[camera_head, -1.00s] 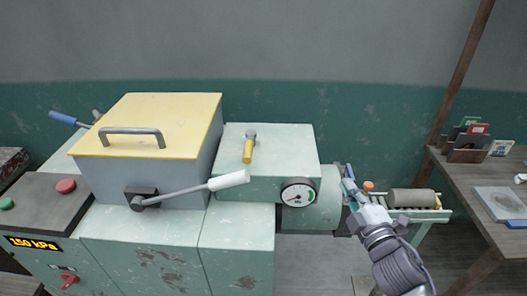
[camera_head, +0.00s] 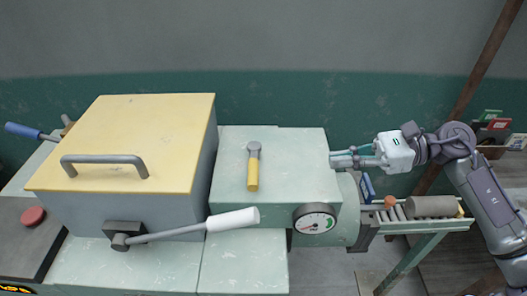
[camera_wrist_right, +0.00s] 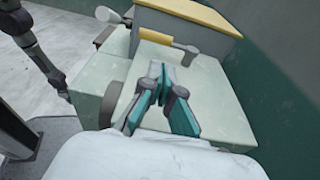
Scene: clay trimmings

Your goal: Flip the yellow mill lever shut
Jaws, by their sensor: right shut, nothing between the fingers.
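The yellow mill lever (camera_head: 252,172) lies on top of the pale green mill housing (camera_head: 290,165), its grey pivot at the back and its yellow handle pointing to the front. In the right wrist view the yellow lever (camera_wrist_right: 156,37) shows beyond the fingertips, lying across the housing top. My right gripper (camera_head: 335,160) is shut and empty at the right edge of the housing, to the right of the lever and apart from it. It also shows in the right wrist view (camera_wrist_right: 161,75), fingertips together. My left gripper is not in view.
A large hopper with a yellow lid (camera_head: 130,135) and a white-handled lever (camera_head: 232,219) stands left of the housing. A round gauge (camera_head: 315,219) is on the housing front. A roller conveyor (camera_head: 430,207) lies to the right, below my right arm. The housing top is otherwise clear.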

